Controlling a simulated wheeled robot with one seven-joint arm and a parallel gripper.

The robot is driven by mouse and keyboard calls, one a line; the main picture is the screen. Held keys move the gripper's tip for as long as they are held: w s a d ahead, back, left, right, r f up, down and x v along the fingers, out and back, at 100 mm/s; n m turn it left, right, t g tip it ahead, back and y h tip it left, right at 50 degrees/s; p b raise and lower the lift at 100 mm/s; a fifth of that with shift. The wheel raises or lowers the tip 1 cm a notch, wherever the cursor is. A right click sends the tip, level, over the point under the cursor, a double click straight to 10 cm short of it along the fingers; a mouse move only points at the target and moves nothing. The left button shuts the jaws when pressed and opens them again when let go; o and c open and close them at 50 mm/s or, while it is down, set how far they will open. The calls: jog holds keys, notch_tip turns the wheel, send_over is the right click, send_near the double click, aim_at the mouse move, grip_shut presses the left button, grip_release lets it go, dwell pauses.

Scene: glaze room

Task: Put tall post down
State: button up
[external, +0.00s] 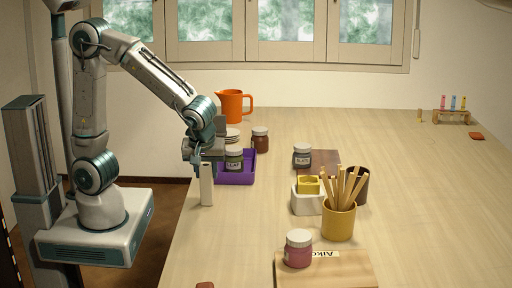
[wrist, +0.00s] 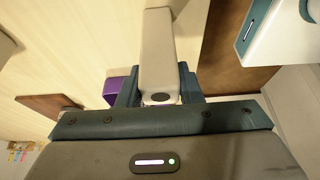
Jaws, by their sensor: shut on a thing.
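The tall post (external: 207,187) is a pale, off-white upright block near the left edge of the table (external: 270,140). My gripper (external: 205,160) is shut on its upper part. In the external view the post hangs roughly upright below the gripper; its lower end appears at or just above the tabletop, and I cannot tell whether it touches. In the wrist view the post (wrist: 157,45) stretches away between the fingers of my gripper (wrist: 158,88).
A purple tray (external: 236,181) with a green jar (external: 234,158) stands right behind the post. An orange jug (external: 231,106) is farther back. A yellow cup of sticks (external: 338,222), white box (external: 307,202) and pink jar (external: 298,249) on a board (external: 345,270) stand right. Table between is clear.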

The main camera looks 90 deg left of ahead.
jog(key=shift+f, duration=0.2)
jog(key=o, duration=1.1)
jog(key=shift+r, duration=0.1)
jog(key=shift+r, duration=0.15)
jog(key=shift+r, duration=0.2)
jog(key=v, duration=1.1)
jog(key=s+a+f+m+t+h, duration=0.1)
jog(key=s+f+m+h, duration=0.1)
jog(key=m, duration=0.7)
jog(key=s+f+m+t+h, duration=0.2)
jog(key=s+f+m, duration=0.3)
jog(key=s+m, duration=0.2)
jog(key=shift+a+m+b, duration=0.35)
jog(key=shift+m, duration=0.65)
